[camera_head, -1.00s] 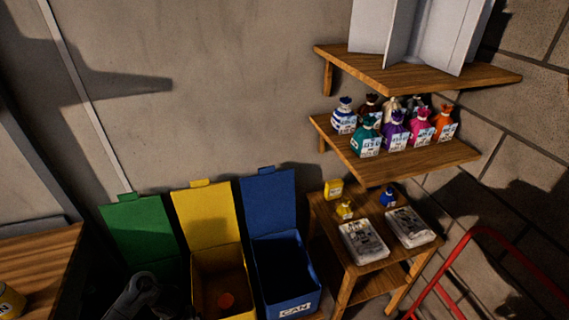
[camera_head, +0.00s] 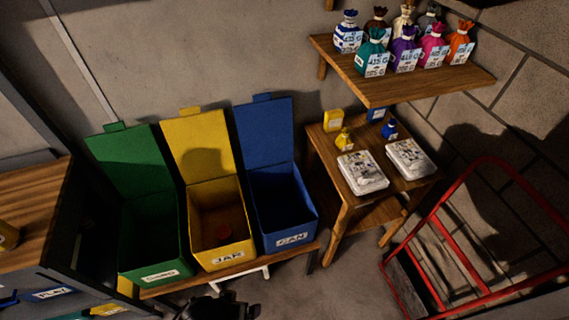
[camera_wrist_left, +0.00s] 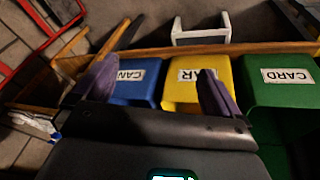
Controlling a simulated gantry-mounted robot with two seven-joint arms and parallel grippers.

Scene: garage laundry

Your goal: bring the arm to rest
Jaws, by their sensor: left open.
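My left gripper (camera_wrist_left: 158,92) is open in the left wrist view. Its two purple-grey fingers are spread wide with nothing between them. It is in front of the blue CAN bin (camera_wrist_left: 135,90) and the yellow JAR bin (camera_wrist_left: 185,98), whose labels show past the fingers. In the head view a dark part of my arm shows at the bottom edge, in front of the bins; its fingers cannot be made out there. My right gripper is in neither view.
The green bin (camera_head: 150,225), yellow bin and blue bin stand lids up on a low bench (camera_head: 250,262). A small table (camera_head: 345,200) holds two white packs. A shelf (camera_head: 400,85) holds several bags. A red hand truck (camera_head: 450,240) stands right. Floor between is clear.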

